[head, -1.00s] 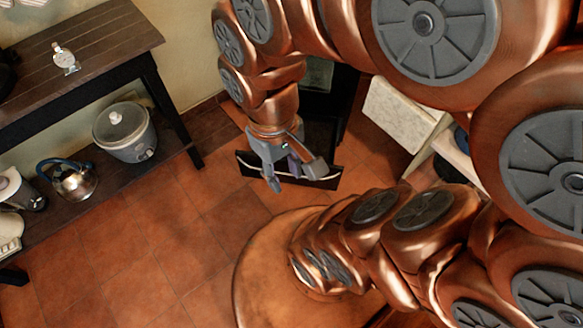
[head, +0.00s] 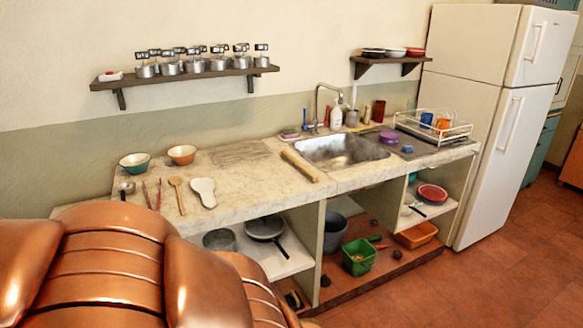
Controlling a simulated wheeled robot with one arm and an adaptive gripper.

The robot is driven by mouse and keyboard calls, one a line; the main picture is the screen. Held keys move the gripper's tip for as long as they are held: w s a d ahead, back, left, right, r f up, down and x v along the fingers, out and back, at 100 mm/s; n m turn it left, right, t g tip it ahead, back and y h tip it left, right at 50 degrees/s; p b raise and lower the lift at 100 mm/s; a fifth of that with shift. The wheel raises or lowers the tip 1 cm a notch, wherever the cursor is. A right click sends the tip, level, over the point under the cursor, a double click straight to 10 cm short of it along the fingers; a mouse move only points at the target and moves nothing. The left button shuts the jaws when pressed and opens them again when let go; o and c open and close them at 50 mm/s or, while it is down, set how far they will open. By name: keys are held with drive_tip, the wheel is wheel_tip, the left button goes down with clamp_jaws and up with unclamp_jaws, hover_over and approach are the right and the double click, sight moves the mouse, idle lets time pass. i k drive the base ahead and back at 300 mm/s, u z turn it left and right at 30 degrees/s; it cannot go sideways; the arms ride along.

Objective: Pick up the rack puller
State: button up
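I cannot tell for sure which thing is the rack puller. A long, flat wooden piece (head: 300,167) lies slantwise on the pale stone counter (head: 243,188), left of the sink. Farther left on the counter lie a wooden spoon (head: 177,194), a pale paddle-shaped piece (head: 203,191) and thin red utensils (head: 152,194). My gripper is out of the head view. Only copper links of my arm show at the bottom left, hiding the near left part of the counter's base.
A metal sink (head: 342,150) and a dish rack (head: 433,125) fill the counter's right half. A wall shelf (head: 190,75) with several metal canisters hangs above. A white fridge (head: 490,130) stands at the right. Open shelves hold a pan (head: 265,229) and a green bin (head: 359,256).

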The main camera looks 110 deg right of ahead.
sight(315, 177)
drive_tip(key=z, duration=3.9)
drive_tip(key=k, duration=0.5)
drive_tip(key=u, duration=0.85)
drive_tip(key=i, duration=1.35)
drive_tip(key=z, duration=0.45)
drive_tip(key=i, duration=0.5)
drive_tip(key=z, duration=0.35)
